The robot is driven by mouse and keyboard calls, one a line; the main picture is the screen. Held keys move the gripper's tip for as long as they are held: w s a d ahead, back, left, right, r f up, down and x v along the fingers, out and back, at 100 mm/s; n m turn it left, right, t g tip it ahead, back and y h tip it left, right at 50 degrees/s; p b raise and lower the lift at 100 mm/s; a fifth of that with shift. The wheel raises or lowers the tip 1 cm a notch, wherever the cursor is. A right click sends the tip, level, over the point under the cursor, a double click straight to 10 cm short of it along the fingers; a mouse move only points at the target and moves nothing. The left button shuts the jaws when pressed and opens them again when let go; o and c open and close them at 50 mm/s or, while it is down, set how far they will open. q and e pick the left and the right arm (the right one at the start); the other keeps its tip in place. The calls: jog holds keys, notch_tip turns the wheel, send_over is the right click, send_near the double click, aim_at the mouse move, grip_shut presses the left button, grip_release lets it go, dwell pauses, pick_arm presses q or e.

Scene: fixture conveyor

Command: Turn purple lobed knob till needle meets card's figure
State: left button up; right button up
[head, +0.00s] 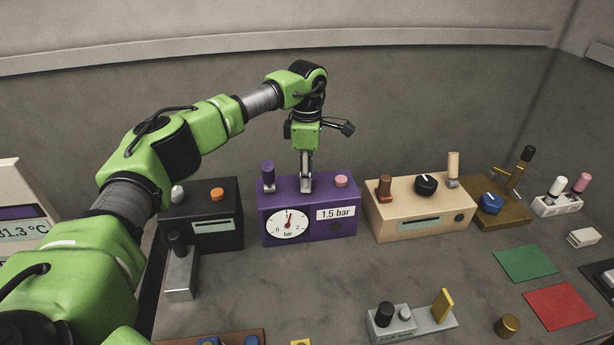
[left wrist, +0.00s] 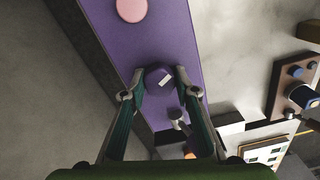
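The purple box (head: 336,230) carries a round white dial (head: 287,226) marked in bar and a white card (head: 336,213) reading "1.5 bar". The dial's red needle points almost straight up, near the 1. The purple lobed knob (left wrist: 159,80), with a small white mark, stands on the box top in the left wrist view; my gripper hides it in the head view. My left gripper (head: 306,188) reaches down onto the box top. In the left wrist view its fingertips (left wrist: 160,72) flank the knob closely and appear shut on it. My right gripper is not in view.
A purple post (head: 268,176) and a pink button (head: 341,181) flank my gripper on the box top. A black box (head: 202,236) stands left and a beige box (head: 420,212) right. The bench in front of the purple box is clear.

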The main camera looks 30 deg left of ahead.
pick_arm(q)
jog(key=o, duration=0.3)
jog(key=shift+o, duration=0.2)
notch_tip(320, 180, up, 12)
dwell(0.4)
dwell(0.4)
